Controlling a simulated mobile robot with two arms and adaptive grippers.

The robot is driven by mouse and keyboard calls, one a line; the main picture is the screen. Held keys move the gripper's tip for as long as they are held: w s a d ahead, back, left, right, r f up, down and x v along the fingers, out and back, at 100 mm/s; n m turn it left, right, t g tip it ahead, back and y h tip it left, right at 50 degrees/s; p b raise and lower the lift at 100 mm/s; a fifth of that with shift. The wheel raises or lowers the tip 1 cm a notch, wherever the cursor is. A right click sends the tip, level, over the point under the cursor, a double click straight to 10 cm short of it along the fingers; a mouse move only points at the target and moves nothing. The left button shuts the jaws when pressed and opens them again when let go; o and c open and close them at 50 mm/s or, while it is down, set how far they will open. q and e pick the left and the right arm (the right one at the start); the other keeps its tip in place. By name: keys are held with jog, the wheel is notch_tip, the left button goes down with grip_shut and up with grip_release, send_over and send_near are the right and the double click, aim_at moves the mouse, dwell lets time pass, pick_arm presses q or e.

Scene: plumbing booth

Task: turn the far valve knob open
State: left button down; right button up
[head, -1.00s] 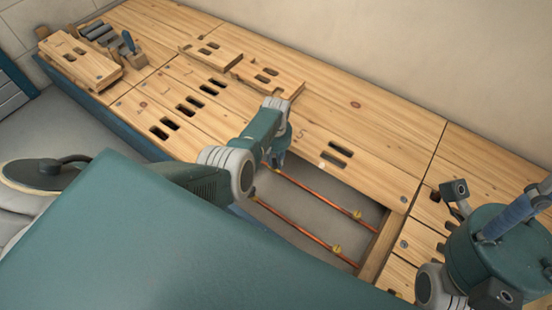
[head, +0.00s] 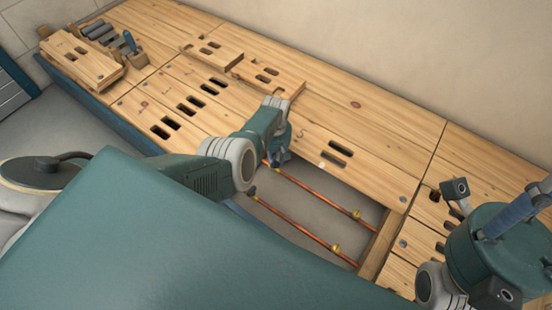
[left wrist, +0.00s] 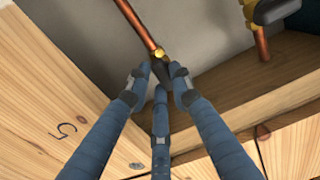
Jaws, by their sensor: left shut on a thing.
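Two copper pipes run through the opening in the wooden deck: the far pipe (head: 315,189) and the near pipe (head: 293,222). My left gripper (head: 277,157) is over the left end of the far pipe, where the arm hides the valve. In the left wrist view, my left gripper (left wrist: 159,80) has its three blue fingers closed around a dark valve knob (left wrist: 161,72), just below a brass fitting (left wrist: 159,54). The fingertips cover much of the knob, so its angle is unclear. Another dark knob (left wrist: 275,11) is at the upper right, apart from the fingers.
Slotted wooden boards (head: 370,148) surround the opening. A loose board (head: 267,77) lies on the deck behind my left arm. A wooden tool holder (head: 128,62) stands at the far left. My right gripper (head: 516,216) is partly seen at the right edge, its fingertips unclear.

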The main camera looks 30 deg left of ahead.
aim_at(276, 161)
pick_arm(q)
jog(key=shift+n, duration=0.3)
jog(key=c, duration=1.5)
grip_release()
notch_tip(276, 161, up, 12)
jog(key=shift+a, duration=0.1)
